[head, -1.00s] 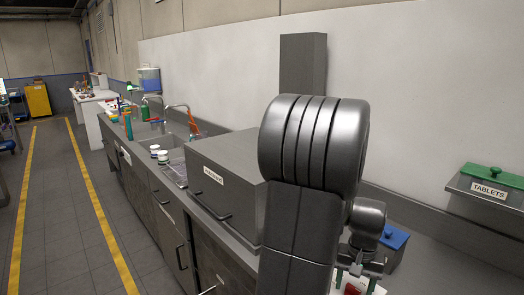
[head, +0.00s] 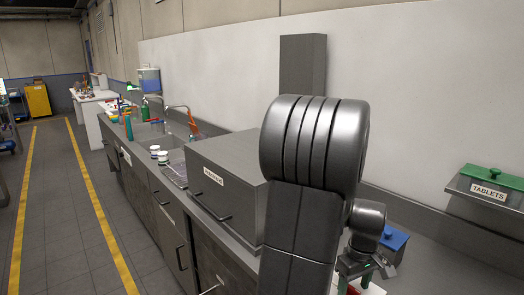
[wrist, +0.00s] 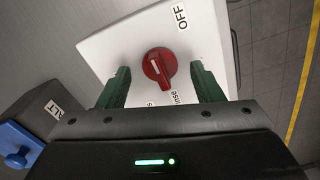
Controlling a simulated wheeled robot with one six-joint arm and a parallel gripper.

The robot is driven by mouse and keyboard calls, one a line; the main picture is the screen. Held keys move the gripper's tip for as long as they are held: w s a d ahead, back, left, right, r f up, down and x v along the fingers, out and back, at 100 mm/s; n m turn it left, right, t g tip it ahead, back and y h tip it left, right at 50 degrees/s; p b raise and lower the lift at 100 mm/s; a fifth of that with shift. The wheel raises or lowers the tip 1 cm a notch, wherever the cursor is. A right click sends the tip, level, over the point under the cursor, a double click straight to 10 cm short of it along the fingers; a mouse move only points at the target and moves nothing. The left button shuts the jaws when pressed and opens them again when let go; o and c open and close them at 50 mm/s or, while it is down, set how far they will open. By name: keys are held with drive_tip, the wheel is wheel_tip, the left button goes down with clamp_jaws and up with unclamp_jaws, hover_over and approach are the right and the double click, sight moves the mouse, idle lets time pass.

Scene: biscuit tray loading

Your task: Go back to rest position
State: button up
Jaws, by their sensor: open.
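My gripper (wrist: 158,70) is open and empty in the wrist view, with its two green fingers apart. A red knob (wrist: 158,66) with a pale pointer mark shows between and beyond the fingertips. I cannot tell how far the fingers are from it. The knob is on a white panel (wrist: 110,50) with an OFF label and a partly hidden "rinse" label. In the head view my gripper (head: 358,272) is low behind my arm, and part of it is hidden.
A blue-lidded box (head: 393,243) stands beside my gripper; a blue lid also shows in the wrist view (wrist: 18,145). A green-lidded TABLETS bin (head: 490,195) is at the right. A grey drawer box (head: 225,175) stands left of my arm. The floor aisle (head: 65,200) is clear.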

drive_tip(key=shift+n, duration=1.6)
